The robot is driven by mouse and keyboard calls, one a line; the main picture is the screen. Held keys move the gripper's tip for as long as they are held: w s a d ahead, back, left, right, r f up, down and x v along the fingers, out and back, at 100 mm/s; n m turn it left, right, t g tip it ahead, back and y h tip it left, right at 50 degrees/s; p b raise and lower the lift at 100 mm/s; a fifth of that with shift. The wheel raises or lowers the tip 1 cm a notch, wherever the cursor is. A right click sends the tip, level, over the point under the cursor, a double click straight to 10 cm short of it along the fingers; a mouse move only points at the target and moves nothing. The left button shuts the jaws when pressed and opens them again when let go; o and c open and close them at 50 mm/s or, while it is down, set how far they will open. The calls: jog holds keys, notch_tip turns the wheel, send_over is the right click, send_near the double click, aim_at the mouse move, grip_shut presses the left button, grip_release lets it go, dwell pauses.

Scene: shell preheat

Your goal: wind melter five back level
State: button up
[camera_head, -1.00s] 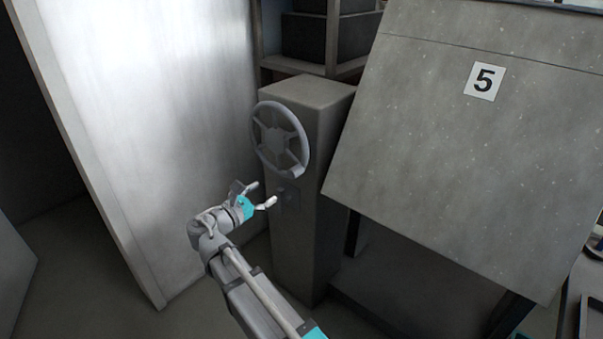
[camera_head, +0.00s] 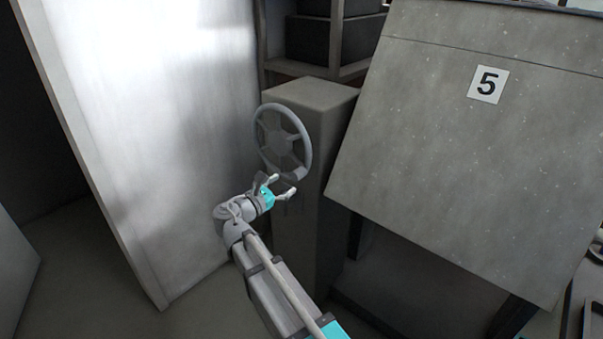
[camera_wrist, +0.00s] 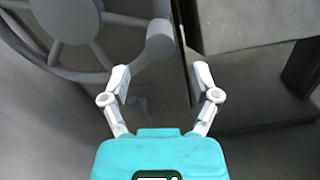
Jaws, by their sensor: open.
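The grey handwheel (camera_head: 280,141) is mounted on the front of a grey pedestal (camera_head: 325,230) beside melter five. In the wrist view the spoked handwheel (camera_wrist: 72,17) fills the upper left, and its crank knob (camera_wrist: 160,38) sticks out at the lower right of the rim. Melter five (camera_head: 440,150), a large grey body with a "5" label (camera_head: 488,84), stands tilted. My gripper (camera_head: 282,186) is just below the wheel's lower rim. In the wrist view my gripper (camera_wrist: 160,74) has its fingers spread and empty, the knob just beyond them.
A pale upright panel (camera_head: 150,130) stands close on the left of the pedestal. Shelves with dark boxes (camera_head: 335,38) are behind it. Open floor lies at the lower left. Melter five's lower edge overhangs to the right.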

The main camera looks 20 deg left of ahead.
aim_at(301, 173)
jog(key=shift+x, duration=3.95)
